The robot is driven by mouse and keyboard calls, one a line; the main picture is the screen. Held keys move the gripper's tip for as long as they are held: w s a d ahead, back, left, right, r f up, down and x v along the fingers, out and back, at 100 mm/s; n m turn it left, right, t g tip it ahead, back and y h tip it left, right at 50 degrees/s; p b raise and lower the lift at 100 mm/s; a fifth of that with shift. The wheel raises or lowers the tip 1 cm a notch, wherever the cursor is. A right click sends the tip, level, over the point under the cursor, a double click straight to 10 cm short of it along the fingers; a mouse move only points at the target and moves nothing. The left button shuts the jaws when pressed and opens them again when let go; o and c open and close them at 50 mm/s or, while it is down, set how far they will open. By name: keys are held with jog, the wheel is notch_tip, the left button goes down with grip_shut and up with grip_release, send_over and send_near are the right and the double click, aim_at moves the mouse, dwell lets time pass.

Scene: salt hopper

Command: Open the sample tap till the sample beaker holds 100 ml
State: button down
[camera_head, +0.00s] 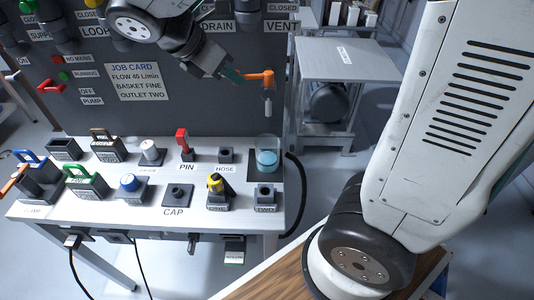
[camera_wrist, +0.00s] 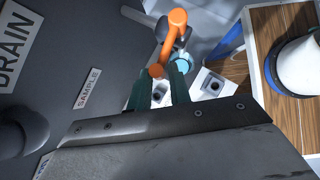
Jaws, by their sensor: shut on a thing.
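The orange tap handle (camera_head: 260,76) sits on the panel's right side, above a small grey spout (camera_head: 267,105). My gripper (camera_head: 235,75) is shut on the handle at its left end. In the wrist view my gripper's green fingertips (camera_wrist: 163,88) flank the near end of the orange handle (camera_wrist: 174,32), by the SAMPLE label (camera_wrist: 87,88). The sample beaker (camera_head: 267,144) stands under the spout on a dark pad, with light blue liquid inside. Its marks are too small to read. The beaker (camera_wrist: 182,67) is partly hidden in the wrist view.
The white bench (camera_head: 140,205) holds several fittings on dark blocks, including a red pin (camera_head: 182,140) and a yellow-topped part (camera_head: 216,184). A black hose (camera_head: 299,195) hangs at the bench's right edge. A grey table (camera_head: 345,70) stands behind on the right.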

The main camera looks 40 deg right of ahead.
jog(key=shift+w+d+m+g, duration=0.2)
jog(key=shift+w+m+g, duration=0.2)
jog(key=shift+m, duration=0.1)
jog(key=shift+w+d+m+g, duration=0.15)
jog(key=shift+w+m+g, duration=0.2)
jog(key=shift+m, duration=0.25)
jog(key=c, duration=1.2)
grip_release()
jog(key=shift+d, duration=0.1)
jog(key=shift+c, duration=0.2)
jog(key=shift+v, duration=2.55)
